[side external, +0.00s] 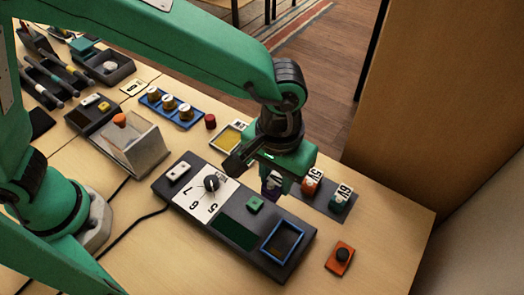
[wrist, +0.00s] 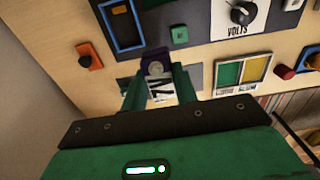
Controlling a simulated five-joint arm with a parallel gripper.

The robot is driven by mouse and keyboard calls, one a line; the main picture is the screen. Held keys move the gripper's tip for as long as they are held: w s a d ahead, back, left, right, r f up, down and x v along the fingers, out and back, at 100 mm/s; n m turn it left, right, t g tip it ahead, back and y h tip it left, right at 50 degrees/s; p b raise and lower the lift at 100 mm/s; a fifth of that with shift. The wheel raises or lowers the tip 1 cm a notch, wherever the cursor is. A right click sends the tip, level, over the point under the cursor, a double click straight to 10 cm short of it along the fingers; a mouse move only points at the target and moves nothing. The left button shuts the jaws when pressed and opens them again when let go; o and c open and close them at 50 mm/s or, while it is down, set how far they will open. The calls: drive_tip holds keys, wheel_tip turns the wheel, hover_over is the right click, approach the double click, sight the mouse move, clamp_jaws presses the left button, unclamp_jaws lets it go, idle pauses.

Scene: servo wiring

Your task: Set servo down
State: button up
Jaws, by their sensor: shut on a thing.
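A purple servo (wrist: 160,66) with a white label reading what looks like 7V is between the fingers of my gripper (wrist: 161,88). In the side view my gripper (side external: 273,188) is shut on the servo (side external: 271,183), which is partly hidden by the fingers. It is over the far right side of the dark tester panel, near a grey strip (side external: 325,208). On that strip stand an orange servo labelled 5V (side external: 312,182) and a teal one labelled 6V (side external: 341,196). I cannot tell whether the held servo touches the strip.
The tester panel has a dial (side external: 211,184), a green button (side external: 255,204) and a blue-rimmed recess (side external: 282,242). An orange box with a black knob (side external: 341,257) is at the front right. A yellow-windowed tray (side external: 229,138) and a red knob (side external: 210,121) lie behind the panel.

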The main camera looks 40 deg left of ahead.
drive_tip(key=s+d, duration=0.5)
drive_tip(key=shift+d+f, duration=0.1)
drive_tip(key=shift+f, duration=3.85)
drive_tip(key=shift+f, duration=0.15)
drive_tip(key=o, duration=1)
wheel_tip(320, 180, up, 12)
drive_tip(key=shift+r, duration=0.2)
